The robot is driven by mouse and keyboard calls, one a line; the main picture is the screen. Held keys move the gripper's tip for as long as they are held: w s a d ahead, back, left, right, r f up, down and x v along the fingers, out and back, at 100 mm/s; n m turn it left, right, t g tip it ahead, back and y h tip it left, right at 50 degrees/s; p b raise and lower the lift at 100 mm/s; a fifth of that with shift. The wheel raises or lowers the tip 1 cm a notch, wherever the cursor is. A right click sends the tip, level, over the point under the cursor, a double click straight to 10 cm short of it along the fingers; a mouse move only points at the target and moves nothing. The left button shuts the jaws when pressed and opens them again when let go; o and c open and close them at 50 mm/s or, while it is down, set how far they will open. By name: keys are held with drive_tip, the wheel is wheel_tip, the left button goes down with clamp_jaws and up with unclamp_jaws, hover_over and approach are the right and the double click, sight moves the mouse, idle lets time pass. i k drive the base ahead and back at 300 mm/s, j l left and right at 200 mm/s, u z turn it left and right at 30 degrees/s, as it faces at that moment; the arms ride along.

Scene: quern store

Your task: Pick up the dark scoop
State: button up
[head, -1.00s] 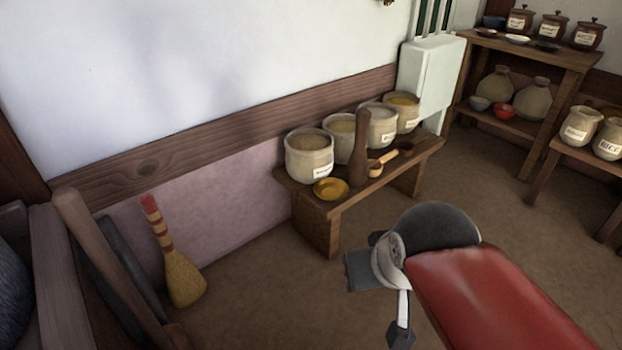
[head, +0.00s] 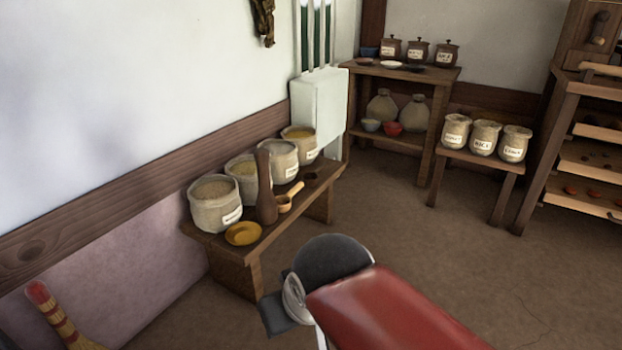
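A small dark brown piece (head: 311,177) lies on the low wooden bench (head: 216,248), at its right part; it may be the dark scoop, but it is too small to be sure. A light wooden scoop (head: 290,199) with a raised handle lies just in front of it, to the left. My arm, red with a grey joint, reaches in from the lower right. A dark block at its end (head: 277,314) may be part of my gripper; it is below and in front of the bench, apart from it. No fingertips can be made out.
Several sacks of grain (head: 215,204) line the back of the bench. A tall brown club-like piece (head: 265,190) and a yellow dish (head: 243,233) stand before them. A broom (head: 58,318) leans at lower left. Shelves (head: 400,70) stand behind.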

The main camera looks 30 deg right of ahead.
sight(310, 179)
drive_tip(key=z, duration=0.25)
drive_tip(key=i+l+z, duration=0.1)
drive_tip(key=i+z, duration=0.55)
drive_tip(key=z, duration=0.25)
drive_tip(key=i+j+z, duration=0.1)
drive_tip(key=i, duration=0.45)
drive_tip(key=i+j, duration=0.2)
drive_tip(key=i, duration=0.4)
drive_tip(key=l+z, duration=0.05)
